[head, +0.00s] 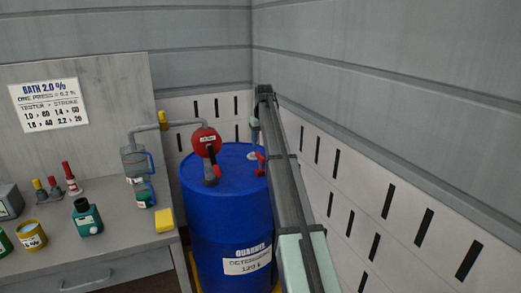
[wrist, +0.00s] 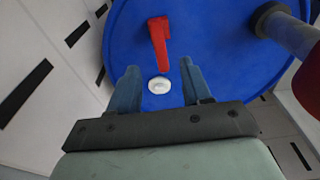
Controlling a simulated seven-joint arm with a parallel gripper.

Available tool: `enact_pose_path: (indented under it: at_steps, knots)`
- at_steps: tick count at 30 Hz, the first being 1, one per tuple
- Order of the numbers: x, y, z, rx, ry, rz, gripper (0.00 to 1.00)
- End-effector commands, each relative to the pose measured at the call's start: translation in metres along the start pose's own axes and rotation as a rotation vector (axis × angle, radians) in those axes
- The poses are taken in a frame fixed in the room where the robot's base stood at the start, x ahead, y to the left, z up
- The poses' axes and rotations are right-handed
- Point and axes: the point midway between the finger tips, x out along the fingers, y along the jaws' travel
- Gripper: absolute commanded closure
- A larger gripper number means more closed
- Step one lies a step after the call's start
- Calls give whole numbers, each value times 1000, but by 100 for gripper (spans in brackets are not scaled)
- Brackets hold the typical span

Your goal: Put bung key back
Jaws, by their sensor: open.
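The red bung key (wrist: 160,42) is over the blue drum's lid in the wrist view, its lower end near a round white bung (wrist: 158,85). I cannot tell whether it stands or lies there. In the head view a small red part of it (head: 260,157) shows at the drum's right rim, partly hidden by my arm. My gripper (wrist: 160,66) is open above the lid, one finger on each side of the key's lower end, with gaps between. My gripper (head: 255,146) also shows small in the head view, pointing down.
The blue drum (head: 223,215) stands in the corner by a slotted wall panel (head: 350,200). A red pump (head: 206,142) with a pipe rises from its lid.

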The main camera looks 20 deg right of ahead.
Motion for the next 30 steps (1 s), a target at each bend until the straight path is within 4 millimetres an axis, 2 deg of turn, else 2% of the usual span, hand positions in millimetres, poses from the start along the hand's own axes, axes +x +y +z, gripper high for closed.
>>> enact_pose_path:
  at_steps: [6, 23, 26, 29, 30]
  knots:
    - [-15, 0, 0, 0, 0, 0, 51]
    - [-14, 0, 3, 0, -3, 0, 51]
    - [-2, -2, 20, -1, -17, 1, 51]
    - [23, -5, 55, -3, -48, 2, 51]
    - [37, -8, 73, -4, -65, 1, 51]
